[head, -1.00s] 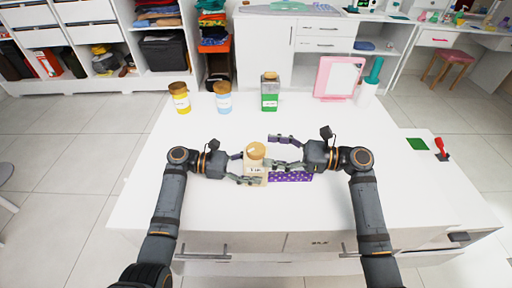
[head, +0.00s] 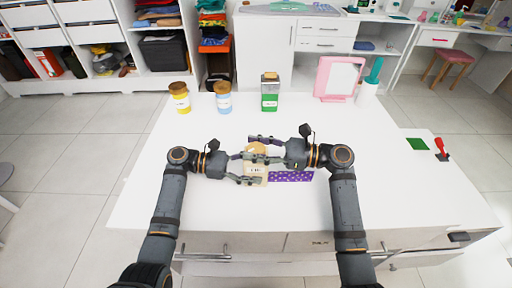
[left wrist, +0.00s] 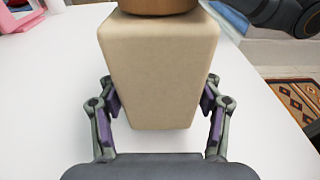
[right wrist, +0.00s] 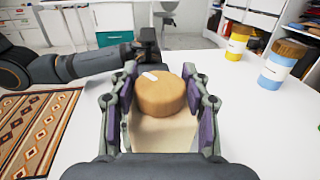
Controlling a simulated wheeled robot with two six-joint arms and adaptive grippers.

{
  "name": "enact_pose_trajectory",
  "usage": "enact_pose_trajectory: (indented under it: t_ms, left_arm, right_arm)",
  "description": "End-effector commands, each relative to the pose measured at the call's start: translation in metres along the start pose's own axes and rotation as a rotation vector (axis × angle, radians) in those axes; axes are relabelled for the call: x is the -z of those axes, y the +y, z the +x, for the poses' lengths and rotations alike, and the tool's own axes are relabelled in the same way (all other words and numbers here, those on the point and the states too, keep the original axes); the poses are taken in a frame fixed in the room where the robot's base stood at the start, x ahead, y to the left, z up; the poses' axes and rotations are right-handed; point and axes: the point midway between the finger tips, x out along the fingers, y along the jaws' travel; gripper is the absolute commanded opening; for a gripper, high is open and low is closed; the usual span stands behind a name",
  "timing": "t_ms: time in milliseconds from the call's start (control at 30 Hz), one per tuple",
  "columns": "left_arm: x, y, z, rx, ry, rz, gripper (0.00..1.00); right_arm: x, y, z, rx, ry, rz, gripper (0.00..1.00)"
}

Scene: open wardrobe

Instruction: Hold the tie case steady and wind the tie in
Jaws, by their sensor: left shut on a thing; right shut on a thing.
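The tie case is a beige box (head: 256,173) with a round wooden knob (right wrist: 161,96) on top, standing upright on the white table. A white mark shows on the knob. The purple dotted tie (head: 292,176) lies flat on the table, stretching right from the case. My left gripper (head: 250,169) is shut on the case body from the left; the left wrist view shows its fingers on both sides of the beige box (left wrist: 160,75). My right gripper (head: 254,148) reaches in from the right, shut on the knob; it partly hides the knob in the head view.
A yellow-labelled jar (head: 180,98), a blue-labelled jar (head: 223,98) and a green container (head: 269,95) stand along the back. A pink-framed mirror (head: 340,78) stands at the back right.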

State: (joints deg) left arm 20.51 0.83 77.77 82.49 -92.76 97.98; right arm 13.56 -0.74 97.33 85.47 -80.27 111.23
Motion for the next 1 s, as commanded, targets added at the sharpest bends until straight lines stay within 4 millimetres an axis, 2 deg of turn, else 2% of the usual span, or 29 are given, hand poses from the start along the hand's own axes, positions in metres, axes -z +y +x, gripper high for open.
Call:
enact_pose_trajectory:
  t_ms: [133, 400, 700, 733, 900, 1000]
  left_arm:
    - [-0.0001, 0.0001, 0.0, 0.0, 0.0, 0.0, 0.4]
    - [-0.0001, 0.0, 0.0002, 0.0, 0.0, 0.0, 0.4]
    - [-0.0003, 0.0001, 0.0, 0.0, -0.001, 0.0, 0.4]
    - [-0.0003, 0.0001, 0.0, 0.0, -0.001, 0.0, 0.4]
    - [-0.0003, 0.0001, 0.0, 0.0, -0.001, 0.0, 0.4]
    - [-0.0003, 0.0001, -0.0001, 0.0, 0.0, 0.001, 0.4]
  right_arm:
    - [0.0006, 0.001, 0.0005, 0.025, 0.001, 0.0, 0.16]
    - [0.0006, 0.0011, 0.0005, 0.252, -0.001, 0.001, 0.16]
    - [0.0005, -0.0002, -0.0004, 0.277, 0.001, 0.001, 0.16]
    - [0.0005, -0.0002, -0.0004, 0.276, 0.001, 0.001, 0.49]
    - [0.0003, -0.0002, -0.0004, 0.276, 0.0, 0.0, 0.72]
    - [0.0002, -0.0002, -0.0003, 0.275, 0.0, 0.0, 0.72]
